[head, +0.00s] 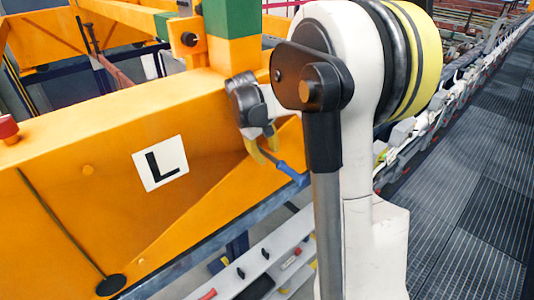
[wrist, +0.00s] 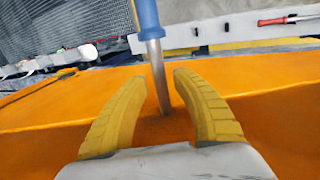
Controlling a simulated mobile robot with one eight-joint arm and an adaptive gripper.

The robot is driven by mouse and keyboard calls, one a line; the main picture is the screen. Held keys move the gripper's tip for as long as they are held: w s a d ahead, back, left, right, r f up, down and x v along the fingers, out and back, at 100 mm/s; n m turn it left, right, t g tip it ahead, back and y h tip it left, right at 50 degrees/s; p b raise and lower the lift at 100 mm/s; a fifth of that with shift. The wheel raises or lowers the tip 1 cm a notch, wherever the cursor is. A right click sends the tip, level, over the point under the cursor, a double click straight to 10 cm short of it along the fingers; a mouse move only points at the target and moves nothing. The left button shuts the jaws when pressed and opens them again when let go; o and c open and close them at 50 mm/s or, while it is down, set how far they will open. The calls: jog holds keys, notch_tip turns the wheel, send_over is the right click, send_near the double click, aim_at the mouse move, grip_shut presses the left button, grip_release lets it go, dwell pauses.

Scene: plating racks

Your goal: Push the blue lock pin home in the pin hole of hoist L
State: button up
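Hoist L is the orange beam (head: 90,150) with a white plate marked "L" (head: 160,163) in the head view. The lock pin has a blue handle (wrist: 147,18) and a bare steel shaft (wrist: 158,72) in the wrist view. The blue handle also shows in the head view (head: 291,173), sticking out from the beam's side. My gripper (wrist: 160,76) is open, with one yellow finger on each side of the shaft and gaps to both. The shaft's inner end meets the orange face between the fingers; the pin hole itself is not clearly visible.
A grey rack rail with clips (head: 250,262) runs below the beam. A red-handled tool (wrist: 285,20) lies on it. A red knob (head: 8,127) sits on the beam at left. A dark grated walkway (head: 480,140) lies clear at right.

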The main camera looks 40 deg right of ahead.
aim_at(266, 154)
notch_tip(266, 154, up, 10)
dwell(0.6)
